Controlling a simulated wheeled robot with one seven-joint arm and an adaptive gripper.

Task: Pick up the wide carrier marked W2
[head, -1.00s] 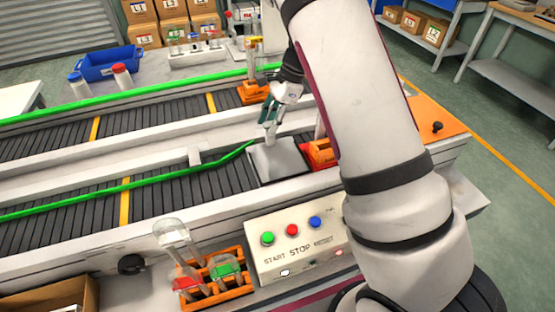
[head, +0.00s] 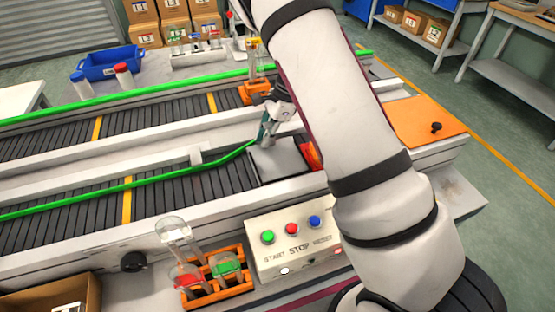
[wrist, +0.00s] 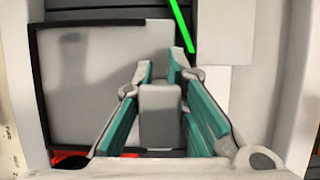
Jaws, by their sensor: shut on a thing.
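My gripper (head: 268,128), with teal fingers, is low over the end of the near conveyor. In the wrist view its fingers (wrist: 160,72) are closed around an upright grey block (wrist: 160,112). A flat grey plate (head: 283,165) lies below; whether the block is joined to it I cannot tell. The plate also shows in the wrist view (wrist: 85,90). No W2 mark is readable. An orange carrier (head: 256,98) with glassware stands on the far belt. A red-orange piece (head: 309,155) shows beside the plate, mostly hidden by my arm.
An orange rack (head: 232,288) with red and green flasks stands in front, beside the button box (head: 290,262). Green rails (head: 130,185) run along the belts. A blue bin (head: 110,65) and two bottles stand behind. The near belt left of the plate is clear.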

